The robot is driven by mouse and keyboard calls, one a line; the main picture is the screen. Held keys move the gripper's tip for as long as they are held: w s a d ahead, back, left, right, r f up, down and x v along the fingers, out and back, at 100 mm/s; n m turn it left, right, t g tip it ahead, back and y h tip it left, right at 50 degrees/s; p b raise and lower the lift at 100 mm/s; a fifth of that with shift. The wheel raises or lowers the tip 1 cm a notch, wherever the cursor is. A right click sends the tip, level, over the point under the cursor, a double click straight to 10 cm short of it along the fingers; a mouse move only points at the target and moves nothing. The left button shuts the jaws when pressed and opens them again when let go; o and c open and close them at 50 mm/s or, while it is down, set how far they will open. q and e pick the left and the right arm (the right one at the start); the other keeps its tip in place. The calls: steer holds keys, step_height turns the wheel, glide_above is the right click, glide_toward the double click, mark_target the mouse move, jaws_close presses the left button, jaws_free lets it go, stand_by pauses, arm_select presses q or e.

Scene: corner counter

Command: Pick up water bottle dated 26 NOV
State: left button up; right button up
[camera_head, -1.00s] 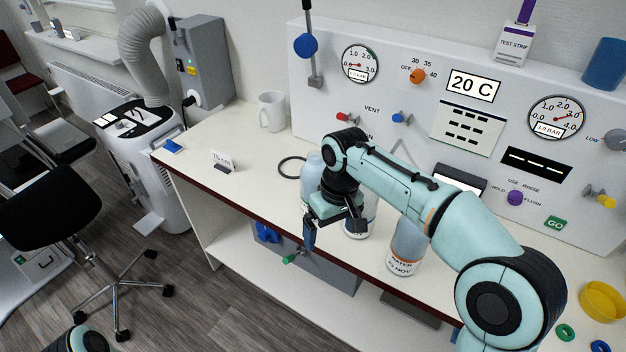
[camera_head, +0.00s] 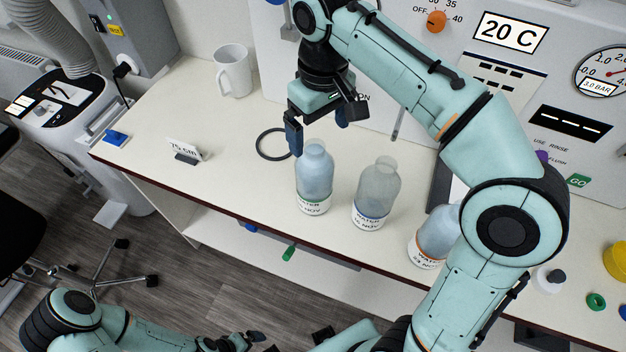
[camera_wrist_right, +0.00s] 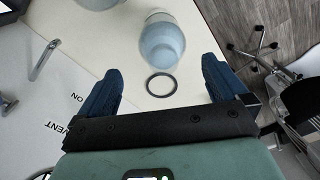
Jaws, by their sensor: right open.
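Three water bottles stand upright on the counter. The left bottle (camera_head: 315,178) has a green band; its date ends in "6 NOV", the first digit unclear. The middle bottle (camera_head: 376,190) has a blue band and seems to read 16 NOV. The right bottle (camera_head: 434,233) has an orange band, a date like 23 NOV, and is partly behind my right arm. My right gripper (camera_head: 320,128) is open and empty, just behind and above the left bottle. In the wrist view a bottle (camera_wrist_right: 162,42) lies ahead of the open fingers (camera_wrist_right: 160,85). My left gripper (camera_head: 240,342) is at the bottom edge, partly cut off.
A black ring (camera_head: 273,144) lies left of the bottles, near a "75 cm" card (camera_head: 186,150). A white mug (camera_head: 233,71) stands at the back. The control panel (camera_head: 560,70) rises behind the counter. The counter's left part is mostly clear.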

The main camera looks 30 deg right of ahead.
mark_target(315, 146)
step_height(315, 146, down, 3)
steer(key=shift+r+b, duration=0.1)
steer(key=shift+b, duration=0.2)
steer(key=shift+w+f, duration=0.25)
steer(key=shift+f, duration=0.25)
steer(key=f, duration=0.3)
steer(key=f+b, duration=0.1)
steer(key=shift+w+a+f, duration=0.1)
steer(key=shift+a+f, duration=0.2)
arm_select(q)
steer(key=f, duration=0.1)
steer(key=s+f, duration=0.1)
steer(key=shift+f, duration=0.35)
arm_select(e)
steer(key=shift+r, duration=0.1)
steer(key=c, duration=1.9)
